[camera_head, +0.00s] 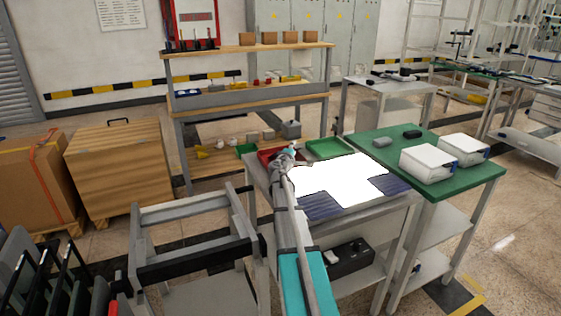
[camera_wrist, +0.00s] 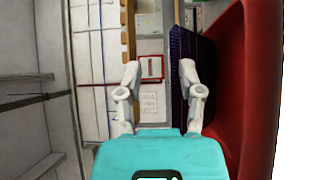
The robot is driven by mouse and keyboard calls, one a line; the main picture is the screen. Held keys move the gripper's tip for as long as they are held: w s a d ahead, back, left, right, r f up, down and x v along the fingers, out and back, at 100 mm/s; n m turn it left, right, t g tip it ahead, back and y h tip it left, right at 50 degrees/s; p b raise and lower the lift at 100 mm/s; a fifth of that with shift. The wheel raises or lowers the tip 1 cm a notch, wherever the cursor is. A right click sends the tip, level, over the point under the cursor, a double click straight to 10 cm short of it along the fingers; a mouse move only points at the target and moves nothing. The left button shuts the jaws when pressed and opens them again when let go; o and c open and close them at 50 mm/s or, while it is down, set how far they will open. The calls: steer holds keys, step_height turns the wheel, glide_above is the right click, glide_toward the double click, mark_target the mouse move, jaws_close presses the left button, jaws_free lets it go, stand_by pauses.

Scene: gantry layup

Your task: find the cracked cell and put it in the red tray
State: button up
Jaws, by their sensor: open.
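Two dark blue cells lie on the lit white panel (camera_head: 345,178) in the head view: one at the near left (camera_head: 321,205), one at the right (camera_head: 389,185). I can make out no crack on either. The red tray (camera_head: 265,156) is at the back left of the panel, partly hidden by my gripper (camera_head: 288,153). In the wrist view the red tray's wall (camera_wrist: 256,90) fills the right side. A dark blue cell (camera_wrist: 183,45) shows beside that wall, partly behind the right finger. My gripper (camera_wrist: 157,80) is open, its fingers apart; I cannot tell whether it touches this cell.
A green tray (camera_head: 328,148) stands right of the red tray. A green-topped table (camera_head: 440,190) with white boxes (camera_head: 428,163) adjoins at the right. A wooden shelf bench (camera_head: 250,92) stands behind. A grey frame (camera_head: 195,240) stands at the near left.

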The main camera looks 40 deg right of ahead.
steer(key=shift+a, duration=0.1)
steer(key=v, duration=1.2)
stand_by(0.9)
